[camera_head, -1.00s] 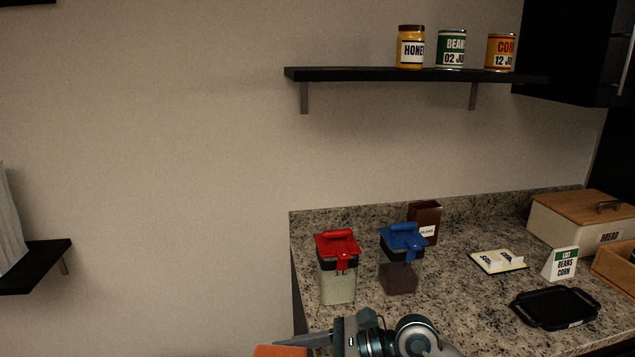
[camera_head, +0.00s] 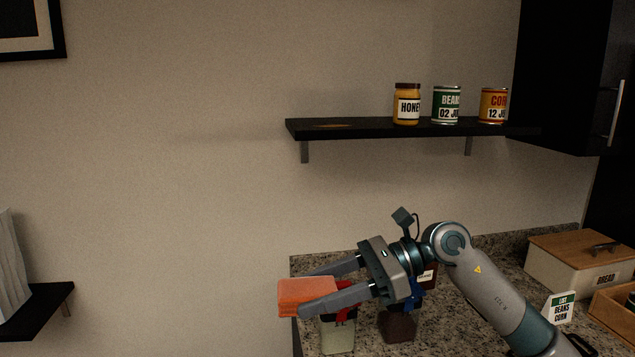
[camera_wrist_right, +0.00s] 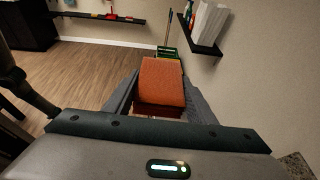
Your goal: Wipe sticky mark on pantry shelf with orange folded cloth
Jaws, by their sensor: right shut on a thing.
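The orange folded cloth (camera_head: 306,293) is held between the fingers of my right gripper (camera_head: 322,290), in the air in front of the counter's left end. It also shows in the right wrist view (camera_wrist_right: 161,84) between the two fingers. The pantry shelf (camera_head: 360,129) is black and fixed to the wall, above and behind the gripper. An orange-brown sticky mark (camera_head: 333,126) lies flat on the left part of its top. My left gripper is not in view.
On the shelf, right of the mark, stand a honey jar (camera_head: 407,105), a beans can (camera_head: 446,106) and a corn can (camera_head: 493,107). Below, a red-lidded container (camera_head: 338,335) and a blue-lidded container (camera_head: 397,325) stand on the counter, partly behind my gripper. A bread box (camera_head: 575,268) stands at right.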

